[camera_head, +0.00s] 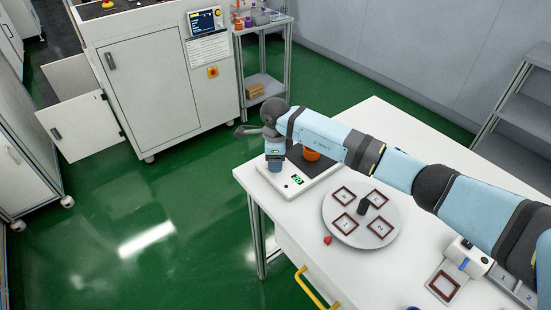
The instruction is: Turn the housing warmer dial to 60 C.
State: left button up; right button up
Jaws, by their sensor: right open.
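A white box-like unit (316,182), which looks like the housing warmer, stands at the table's far left corner. It has a small display (298,180) with green digits too small to read surely. An orange round part (311,154) sits on its dark top plate, partly behind my arm. My right gripper (275,168) points down over the unit's left end, close to its surface. Its jaws are open, but the fingertips are hard to make out. The dial is not clearly visible and may be hidden by my gripper. My left gripper is out of view.
A round grey tray (362,241) with several brown-framed cards and a black central knob stands to the right. A framed card (443,286) and a ruler-like device (510,284) lie nearer. A yellow handle (315,290) juts from the table front.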

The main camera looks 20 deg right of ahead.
jog(key=c, duration=0.9)
